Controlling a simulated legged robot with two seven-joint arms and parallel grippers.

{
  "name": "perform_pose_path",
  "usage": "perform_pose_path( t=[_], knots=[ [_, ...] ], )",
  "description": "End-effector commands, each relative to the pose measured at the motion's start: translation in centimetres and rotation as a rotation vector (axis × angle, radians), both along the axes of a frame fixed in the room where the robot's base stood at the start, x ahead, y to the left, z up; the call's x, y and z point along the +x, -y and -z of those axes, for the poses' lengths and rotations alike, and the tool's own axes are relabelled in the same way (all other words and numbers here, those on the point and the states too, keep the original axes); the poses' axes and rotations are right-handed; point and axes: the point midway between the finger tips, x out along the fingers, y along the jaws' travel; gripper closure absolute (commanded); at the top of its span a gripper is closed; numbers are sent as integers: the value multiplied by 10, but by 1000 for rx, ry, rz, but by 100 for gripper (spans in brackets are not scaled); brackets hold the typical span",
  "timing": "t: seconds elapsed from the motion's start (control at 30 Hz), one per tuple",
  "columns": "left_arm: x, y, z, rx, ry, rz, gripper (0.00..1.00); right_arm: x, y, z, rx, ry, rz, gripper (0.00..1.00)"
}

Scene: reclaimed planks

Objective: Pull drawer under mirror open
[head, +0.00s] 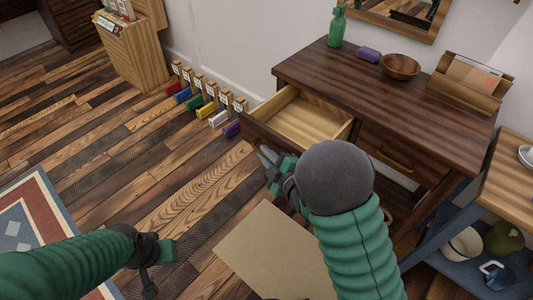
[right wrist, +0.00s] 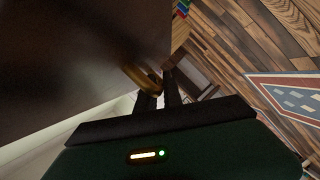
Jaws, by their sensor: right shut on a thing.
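A dark wood console table (head: 345,70) stands under the mirror (head: 398,15). Its left drawer (head: 305,118) is pulled well out, and its pale inside shows empty. My right gripper (head: 268,158) is at the drawer's front, partly hidden by my own arm. In the right wrist view, my right gripper's fingers (right wrist: 159,98) are shut on the brass handle (right wrist: 136,76) of the drawer front (right wrist: 90,50). My left gripper (head: 158,262) hangs low over the floor at the left, away from the table; its jaw opening is unclear.
A green bottle (head: 337,27), a purple item (head: 368,54), a wooden bowl (head: 401,67) and a letter holder (head: 468,82) stand on the tabletop. A second drawer (head: 393,155) is shut. A side shelf (head: 495,180) stands at right. Floor at left is mostly free.

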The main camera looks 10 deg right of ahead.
Motion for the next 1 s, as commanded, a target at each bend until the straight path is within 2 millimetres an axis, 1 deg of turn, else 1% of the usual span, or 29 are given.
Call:
perform_pose_path(
  t=[0.03, 0.2, 0.23, 0.27, 0.57, 0.67, 0.77, 0.83, 0.9, 1.0],
  knots=[
    [0, 0, 1, 0, 0, 0, 64, -2, 2, 4, -3, -12, 5, 100],
    [0, 0, 1, 0, 0, 0, 64, -2, 1, 4, -6, -12, 7, 100],
    [0, 0, 1, 0, 0, 0, 64, -2, 1, 5, -6, -13, 6, 85],
    [0, 0, 1, 0, 0, 0, 64, -2, 1, 4, -6, -12, 7, 81],
    [0, 0, -1, 0, 0, 0, 64, -4, 1, 1, -3, -7, 5, 80],
    [0, 0, -5, 0, 0, 0, 64, -14, 5, -3, -3, -8, 6, 80],
    [0, 0, -11, 0, 0, 0, 64, -36, 13, -9, -3, -9, 7, 80],
    [0, 0, -15, 0, 0, 0, 64, -55, 19, -14, -2, -10, 8, 80],
    [0, 0, -45, 0, -1, 0, 64, -66, 23, -24, -6, -17, 6, 80],
    [0, 0, -70, 0, 1, 0, 64, -83, 29, -28, -6, -18, 8, 80]
  ],
)
